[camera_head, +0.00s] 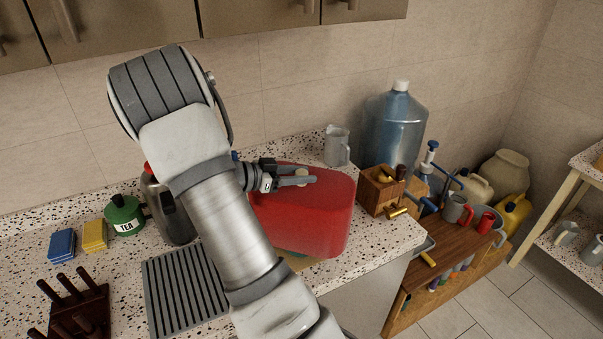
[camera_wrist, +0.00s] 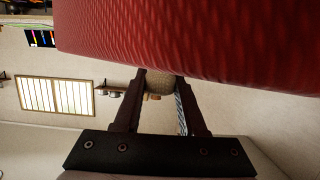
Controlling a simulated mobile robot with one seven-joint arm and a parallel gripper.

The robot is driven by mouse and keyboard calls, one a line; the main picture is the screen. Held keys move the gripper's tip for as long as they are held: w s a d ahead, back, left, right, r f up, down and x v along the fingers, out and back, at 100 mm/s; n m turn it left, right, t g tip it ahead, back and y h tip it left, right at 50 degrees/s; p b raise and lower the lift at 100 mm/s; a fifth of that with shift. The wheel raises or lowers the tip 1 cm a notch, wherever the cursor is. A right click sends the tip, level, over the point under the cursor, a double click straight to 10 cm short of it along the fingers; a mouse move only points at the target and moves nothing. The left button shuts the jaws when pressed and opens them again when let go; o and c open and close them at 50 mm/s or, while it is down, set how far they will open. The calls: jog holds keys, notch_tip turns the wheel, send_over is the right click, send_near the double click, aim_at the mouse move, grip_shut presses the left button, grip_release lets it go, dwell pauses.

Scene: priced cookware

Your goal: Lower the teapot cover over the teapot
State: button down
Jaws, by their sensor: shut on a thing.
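The teapot cover (camera_head: 305,225) is large, red and rounded, at the middle of the head view. Its red quilted-looking surface fills the top of the wrist view (camera_wrist: 200,35). My gripper (camera_head: 308,179) is at the cover's upper part, with its fingers shut on a pale round knob (camera_wrist: 159,84) between them. The teapot does not show in either view; the cover hides what is behind or under it. I cannot tell whether the cover's lower edge touches the surface.
A tan and green flat piece (camera_head: 298,262) shows under the cover's lower edge. A kettle (camera_head: 168,210), green TEA tin (camera_head: 124,214) and grooved grey mat (camera_head: 180,290) stand left. A grey pitcher (camera_head: 337,146), wooden box (camera_head: 380,190) and large blue bottle (camera_head: 394,128) are close on the right.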

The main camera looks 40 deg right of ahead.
jog(key=shift+f+b, duration=1.45)
jog(key=shift+f, duration=1.5)
grip_release()
jog(key=shift+a, duration=0.15)
jog(key=b+v, duration=0.1)
jog(key=v, duration=1.6)
jog(key=shift+a, duration=0.1)
